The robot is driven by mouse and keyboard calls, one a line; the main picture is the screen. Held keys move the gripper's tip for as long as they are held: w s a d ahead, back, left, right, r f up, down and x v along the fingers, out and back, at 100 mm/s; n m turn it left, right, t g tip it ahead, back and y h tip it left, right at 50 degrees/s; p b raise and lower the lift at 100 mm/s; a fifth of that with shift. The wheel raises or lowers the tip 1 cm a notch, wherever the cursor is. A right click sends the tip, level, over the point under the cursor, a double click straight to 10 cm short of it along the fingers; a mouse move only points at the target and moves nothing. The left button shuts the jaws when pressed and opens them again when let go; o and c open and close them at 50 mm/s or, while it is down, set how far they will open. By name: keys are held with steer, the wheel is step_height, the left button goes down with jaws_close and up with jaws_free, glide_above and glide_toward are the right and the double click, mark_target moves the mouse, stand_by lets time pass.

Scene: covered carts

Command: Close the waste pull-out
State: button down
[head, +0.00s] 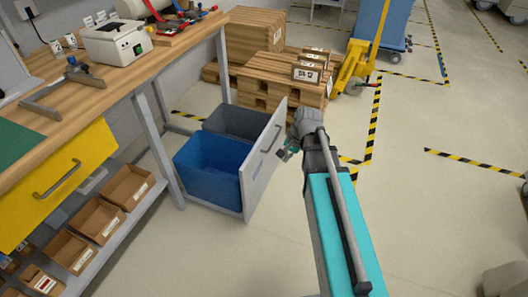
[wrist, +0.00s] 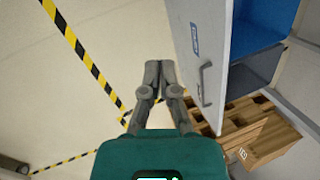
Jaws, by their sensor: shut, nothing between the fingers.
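The waste pull-out stands open beneath the workbench, with its pale front panel (head: 257,171) facing right. It holds a blue bin (head: 207,168) and a dark grey bin (head: 236,122) behind it. In the wrist view, the front panel (wrist: 208,42) and its grey bar handle (wrist: 205,82) are right of my gripper. My gripper (wrist: 160,64) is shut and empty, with its fingertips together, apart from the handle in that view. In the head view my gripper (head: 286,152) is by the outer face of the panel, partly hidden by my arm; whether it touches cannot be told.
A wooden workbench (head: 60,96) with a yellow drawer (head: 62,180) is on the left. Stacked wooden pallets (head: 262,82) and a yellow pallet jack (head: 352,68) stand behind. Open floor with striped tape (head: 470,166) lies to the right.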

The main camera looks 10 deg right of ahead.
steer(key=w+d+f+m+t+y+b, duration=0.1)
steer(key=w+d+f+m+y+b, duration=0.1)
steer(key=w+f+m+b, duration=0.2)
steer(key=w+d+f+m+t+y+b, duration=0.2)
steer(key=w+d+f+m+y+b, duration=0.1)
steer(key=w+m+b, duration=0.5)
steer(key=shift+w+d+f+m+t+b, duration=0.3)
steer(key=shift+w+f+m, duration=0.6)
steer(key=shift+w+m, duration=1.5)
steer(key=shift+w+a+n, duration=0.15)
steer(key=shift+w+n, duration=0.35)
steer(key=b, duration=0.7)
glide_toward(259, 145)
steer(key=x, duration=0.4)
steer(key=d+f+x, duration=0.1)
steer(key=x, duration=0.1)
steer(key=shift+a+f, duration=0.1)
steer(key=shift+w+a, duration=0.3)
steer(key=shift+a, duration=0.25)
steer(key=shift+w, duration=0.15)
